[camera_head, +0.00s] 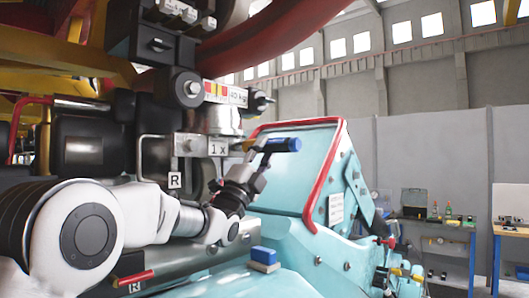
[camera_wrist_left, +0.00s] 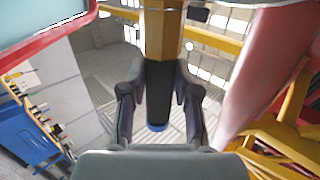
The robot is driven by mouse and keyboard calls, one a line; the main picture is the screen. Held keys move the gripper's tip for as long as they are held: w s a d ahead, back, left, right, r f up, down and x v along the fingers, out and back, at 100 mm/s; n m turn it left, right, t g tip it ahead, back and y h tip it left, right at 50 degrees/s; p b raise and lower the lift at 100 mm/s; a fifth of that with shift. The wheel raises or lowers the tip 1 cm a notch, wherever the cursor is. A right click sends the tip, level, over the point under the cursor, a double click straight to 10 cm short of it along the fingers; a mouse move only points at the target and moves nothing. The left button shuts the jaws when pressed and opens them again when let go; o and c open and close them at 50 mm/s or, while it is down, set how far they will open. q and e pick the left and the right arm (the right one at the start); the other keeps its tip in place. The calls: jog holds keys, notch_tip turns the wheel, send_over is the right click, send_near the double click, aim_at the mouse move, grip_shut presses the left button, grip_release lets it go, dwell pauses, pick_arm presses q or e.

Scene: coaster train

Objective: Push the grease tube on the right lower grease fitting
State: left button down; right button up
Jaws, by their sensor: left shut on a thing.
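My left gripper (camera_head: 255,168) is raised in the middle of the head view, its arm coming in from the lower left. It is shut on the grease tube (camera_head: 284,145), which has a blue body and a brass-coloured tip pointing left. The tip is close to the metal block marked "1 X" (camera_head: 217,148); I cannot tell whether they touch. An "R" label (camera_head: 174,180) is on the machine just below. In the left wrist view the held tube (camera_wrist_left: 158,95) is dark with a blue end, between both fingers. The lower grease fitting itself is not clearly visible. My right gripper is not in view.
The dark machine part with a "40 kg" label (camera_head: 238,96) rises above my gripper. A turquoise housing with a red rim (camera_head: 296,185) stands close on the right. A blue block (camera_head: 263,254) lies below. Workbenches (camera_head: 437,240) stand at the far right.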

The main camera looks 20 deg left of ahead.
aim_at(289, 149)
pick_arm(q)
jog(key=shift+s+b, duration=0.1)
jog(key=shift+b, duration=0.4)
dwell(0.4)
jog(key=shift+d, duration=0.1)
dwell(0.5)
jog(key=shift+s+d+f+b, duration=0.1)
jog(key=shift+s+d+b, duration=0.05)
jog(key=shift+d+b, duration=0.35)
jog(key=shift+s+d+b, duration=0.35)
jog(key=shift+d+b, duration=0.2)
jog(key=shift+d, duration=0.3)
jog(key=shift+s+d+b, duration=0.3)
jog(key=shift+d+b, duration=0.2)
jog(key=shift+d, duration=0.3)
jog(key=shift+s+d+b, duration=0.2)
jog(key=shift+d+b, duration=0.1)
jog(key=shift+d, duration=0.3)
jog(key=shift+s+d+b, duration=0.2)
jog(key=shift+d+b, duration=0.05)
jog(key=shift+d, duration=0.35)
